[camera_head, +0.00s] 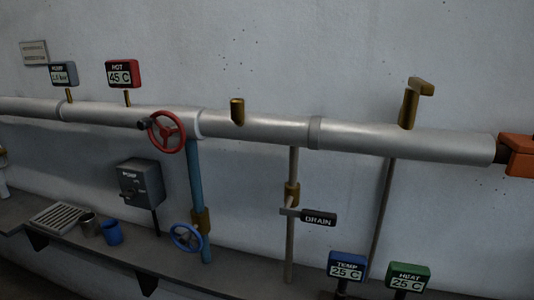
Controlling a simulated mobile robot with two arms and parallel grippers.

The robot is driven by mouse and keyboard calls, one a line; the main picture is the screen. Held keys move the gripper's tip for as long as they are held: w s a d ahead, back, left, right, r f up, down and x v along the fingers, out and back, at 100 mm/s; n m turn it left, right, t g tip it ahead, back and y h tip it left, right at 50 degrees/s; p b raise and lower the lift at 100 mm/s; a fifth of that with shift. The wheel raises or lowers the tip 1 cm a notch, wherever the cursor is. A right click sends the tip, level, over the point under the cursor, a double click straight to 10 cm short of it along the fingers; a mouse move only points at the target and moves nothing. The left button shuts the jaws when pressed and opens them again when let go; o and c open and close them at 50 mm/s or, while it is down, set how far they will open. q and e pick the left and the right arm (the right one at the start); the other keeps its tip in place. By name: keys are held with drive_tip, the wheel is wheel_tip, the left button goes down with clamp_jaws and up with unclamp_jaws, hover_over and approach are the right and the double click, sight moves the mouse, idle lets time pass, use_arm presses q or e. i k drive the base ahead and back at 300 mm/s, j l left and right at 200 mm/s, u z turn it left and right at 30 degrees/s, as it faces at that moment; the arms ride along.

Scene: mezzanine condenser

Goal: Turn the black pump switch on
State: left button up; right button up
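The pump switch box (140,184) is a dark grey box on the wall, below the long pipe and left of the blue pipe. White lettering at its top appears to read PUMP. A small dark knob or lever shows on its front, but it is too small to tell its setting. A thin dark rod runs from the box down to the shelf. Neither of my grippers is in view.
A long grey pipe (265,127) crosses the wall, with a red handwheel (167,132). A blue handwheel (186,238) sits below. A blue cup (111,232), a metal cup (88,224) and a grate (59,217) are on the shelf (185,270). A DRAIN handle (318,218) sticks out right.

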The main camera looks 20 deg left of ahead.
sight(129, 195)
drive_tip(key=u, duration=1.55)
